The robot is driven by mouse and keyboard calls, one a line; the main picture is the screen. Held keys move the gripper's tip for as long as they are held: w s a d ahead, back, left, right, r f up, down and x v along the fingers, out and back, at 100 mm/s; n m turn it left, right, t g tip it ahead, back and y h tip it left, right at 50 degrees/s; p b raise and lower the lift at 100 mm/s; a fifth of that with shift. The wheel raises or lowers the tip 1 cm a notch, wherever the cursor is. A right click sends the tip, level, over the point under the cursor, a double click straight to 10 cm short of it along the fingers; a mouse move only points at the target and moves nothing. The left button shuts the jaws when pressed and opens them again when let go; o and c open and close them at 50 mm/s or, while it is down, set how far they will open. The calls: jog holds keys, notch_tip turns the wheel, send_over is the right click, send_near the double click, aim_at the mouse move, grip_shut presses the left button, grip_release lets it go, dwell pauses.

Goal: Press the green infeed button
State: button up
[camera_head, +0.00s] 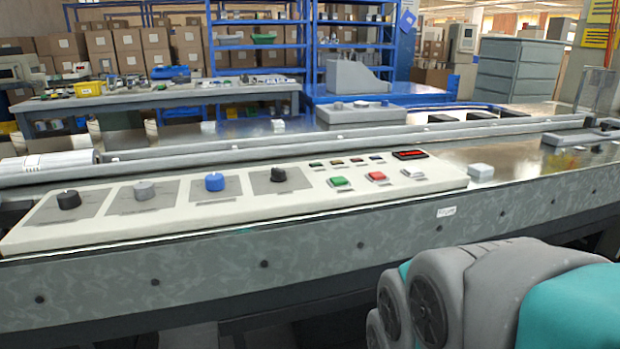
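The green button (340,183) sits on the right part of a long cream control panel (110,222), to the left of a red button (377,177). It stands clear, with nothing touching or covering it. My arm (480,295), grey and teal, shows at the lower right, in front of the machine and below the panel. My gripper is not in view, so I cannot see whether it is open or shut.
Left of the buttons are black, grey and blue knobs (214,182). A row of small buttons and a red display (409,154) lie behind. A white box (480,171) sits right of the panel. A rail (300,147) runs behind it. Space above the panel is clear.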

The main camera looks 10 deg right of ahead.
grip_shut()
dwell(1.1)
